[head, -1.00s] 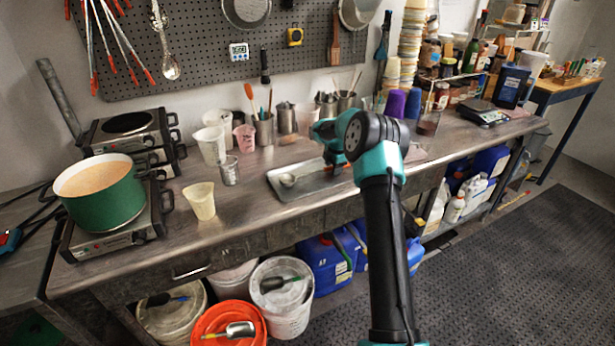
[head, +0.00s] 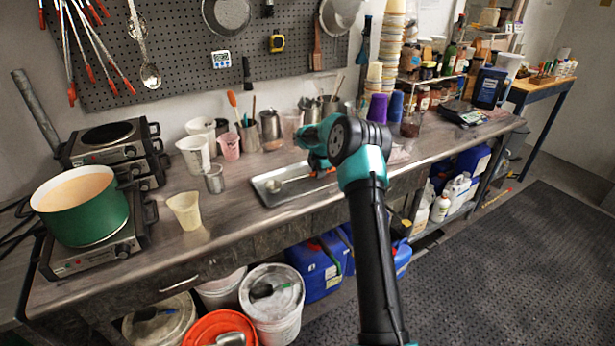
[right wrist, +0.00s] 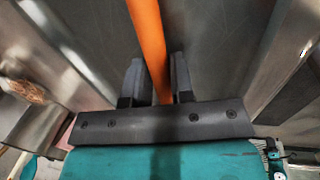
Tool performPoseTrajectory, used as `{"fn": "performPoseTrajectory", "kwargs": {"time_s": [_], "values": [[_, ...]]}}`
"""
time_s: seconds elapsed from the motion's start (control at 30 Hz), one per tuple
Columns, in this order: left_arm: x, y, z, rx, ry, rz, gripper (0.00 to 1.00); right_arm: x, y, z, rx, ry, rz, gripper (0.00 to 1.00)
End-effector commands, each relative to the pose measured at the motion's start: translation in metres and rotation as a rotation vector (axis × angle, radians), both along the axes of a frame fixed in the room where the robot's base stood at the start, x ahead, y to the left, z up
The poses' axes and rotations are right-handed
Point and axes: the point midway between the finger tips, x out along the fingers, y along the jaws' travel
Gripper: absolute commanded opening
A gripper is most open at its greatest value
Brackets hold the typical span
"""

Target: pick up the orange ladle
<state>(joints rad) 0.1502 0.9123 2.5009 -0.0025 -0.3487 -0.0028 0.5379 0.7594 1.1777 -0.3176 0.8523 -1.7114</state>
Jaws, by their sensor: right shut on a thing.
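The orange ladle shows in the head view with its metal bowl (head: 275,185) in the metal tray (head: 268,202) on the bench. Its orange handle (right wrist: 148,40) runs between the two dark fingers of my right gripper (right wrist: 154,82) in the right wrist view. My right gripper (head: 319,166) is shut on the handle at the right part of the tray. My right arm partly hides the fingers and handle end in the head view. I cannot tell whether the ladle is clear of the tray. My left gripper is not in view.
A green pot (head: 82,212) stands on a hot plate at the left. A cream beaker (head: 185,211) and a metal cup (head: 214,180) stand left of the tray. Metal tool pots (head: 270,124) stand behind it. Purple cups (head: 377,108) stand to the right. Buckets are below the bench.

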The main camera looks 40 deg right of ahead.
Motion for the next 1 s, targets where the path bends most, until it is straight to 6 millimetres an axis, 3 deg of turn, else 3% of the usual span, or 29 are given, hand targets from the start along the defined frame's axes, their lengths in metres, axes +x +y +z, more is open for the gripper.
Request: {"fn": "performPoseTrajectory", "kwargs": {"time_s": [0.47,0.77,1.0], "values": [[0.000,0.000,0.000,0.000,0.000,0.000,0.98,-0.001,0.002,0.036,0.003,-0.001,0.002,0.00],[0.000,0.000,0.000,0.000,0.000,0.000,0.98,-0.021,0.023,0.039,0.002,-0.001,0.003,0.00],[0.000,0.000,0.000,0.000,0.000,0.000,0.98,-0.048,0.053,0.043,0.002,0.000,0.005,0.00]]}}
